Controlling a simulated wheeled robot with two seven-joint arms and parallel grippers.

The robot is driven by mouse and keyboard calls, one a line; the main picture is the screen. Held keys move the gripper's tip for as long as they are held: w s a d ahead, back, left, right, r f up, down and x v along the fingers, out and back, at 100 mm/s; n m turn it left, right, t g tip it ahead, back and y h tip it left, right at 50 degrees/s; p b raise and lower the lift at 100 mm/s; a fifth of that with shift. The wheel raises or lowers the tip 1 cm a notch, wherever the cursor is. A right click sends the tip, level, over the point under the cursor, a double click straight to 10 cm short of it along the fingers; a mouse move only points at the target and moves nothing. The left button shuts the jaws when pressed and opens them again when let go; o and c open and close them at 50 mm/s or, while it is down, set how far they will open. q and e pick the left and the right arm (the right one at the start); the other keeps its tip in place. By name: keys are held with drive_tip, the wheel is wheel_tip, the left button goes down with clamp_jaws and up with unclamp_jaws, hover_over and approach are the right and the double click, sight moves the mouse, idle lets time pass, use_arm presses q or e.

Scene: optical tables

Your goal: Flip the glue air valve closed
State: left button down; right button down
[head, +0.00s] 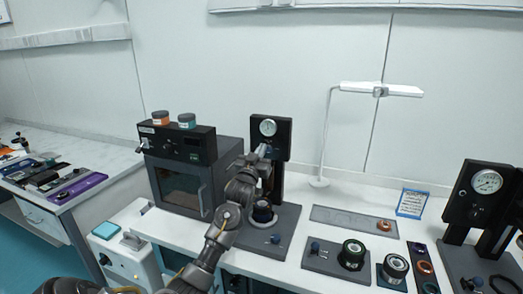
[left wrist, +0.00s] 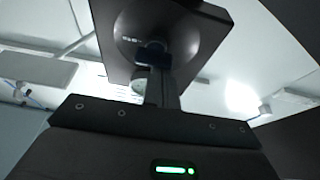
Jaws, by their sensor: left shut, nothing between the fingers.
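A dark stand with a round white gauge (head: 268,128) rises at the middle of the bench, on a dark base (head: 283,222). My left arm reaches up from the bottom of the head view. Its gripper (head: 262,152) is shut and empty, just below the gauge, overlapping the front of the stand. I cannot tell whether it touches. In the left wrist view, the shut fingers (left wrist: 154,62) point up at a dark panel with a round part (left wrist: 172,28). The glue air valve's lever cannot be made out; the gripper may hide it. My right gripper is not in view.
A dark oven (head: 182,185) with two jars on top stands left of the stand. A white lamp (head: 321,150) stands behind. Fixtures with rings (head: 352,254) and a second gauge stand (head: 487,182) are to the right.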

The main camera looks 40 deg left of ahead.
use_arm(q)
drive_tip(key=shift+n+y, duration=0.6)
drive_tip(key=shift+n, duration=0.4)
